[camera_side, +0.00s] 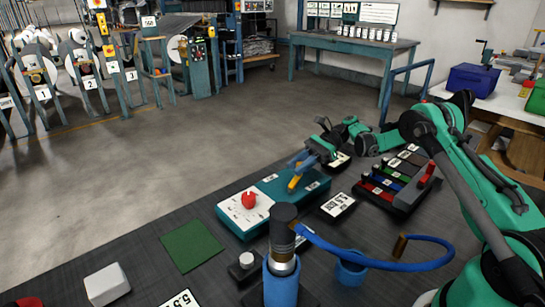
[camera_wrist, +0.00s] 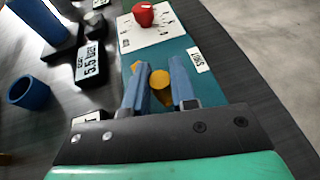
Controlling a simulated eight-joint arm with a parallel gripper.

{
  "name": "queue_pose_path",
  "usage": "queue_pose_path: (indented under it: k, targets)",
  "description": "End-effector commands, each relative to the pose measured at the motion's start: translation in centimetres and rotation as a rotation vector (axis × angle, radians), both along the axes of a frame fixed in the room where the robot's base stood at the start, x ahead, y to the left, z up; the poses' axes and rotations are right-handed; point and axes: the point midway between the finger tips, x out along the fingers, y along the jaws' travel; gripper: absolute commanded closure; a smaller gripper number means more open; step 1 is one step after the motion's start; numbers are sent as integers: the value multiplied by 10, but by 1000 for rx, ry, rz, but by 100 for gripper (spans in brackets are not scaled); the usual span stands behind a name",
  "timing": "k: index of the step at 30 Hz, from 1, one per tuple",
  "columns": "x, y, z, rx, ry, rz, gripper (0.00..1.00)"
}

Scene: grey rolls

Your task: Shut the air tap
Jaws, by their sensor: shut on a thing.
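The air tap shows as a yellow handle (camera_side: 295,182) on the right part of a teal box (camera_side: 267,188). In the wrist view the yellow handle (camera_wrist: 160,79) has a round end and sits between my two blue fingers. My gripper (camera_side: 301,163) is shut on this handle, reaching in from the upper right. It also shows at the bottom of the wrist view (camera_wrist: 158,72). The handle's lower part is partly hidden by the fingers. A red knob (camera_side: 249,199) stands on a white dial plate on the left part of the same box.
A black cylinder on a blue base (camera_side: 283,238) stands in front of the box, with a blue hose (camera_side: 350,250) beside it. A display reading 5.5 bar (camera_wrist: 92,60) lies near the box. A rack of coloured levers (camera_side: 392,182) is to the right. A green mat (camera_side: 191,246) lies left.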

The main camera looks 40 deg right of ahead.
Motion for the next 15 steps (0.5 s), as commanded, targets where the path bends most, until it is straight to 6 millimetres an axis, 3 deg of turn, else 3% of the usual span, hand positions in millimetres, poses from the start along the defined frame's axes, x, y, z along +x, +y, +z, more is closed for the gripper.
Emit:
queue_pose_path:
  k: [7,8,10,15]
  targets:
    - [0,0,0,-1,1,1,100]
    - [0,0,0,-1,1,1,70]
    - [0,0,0,-1,0,0,50]
    - [0,0,0,0,1,0,46]
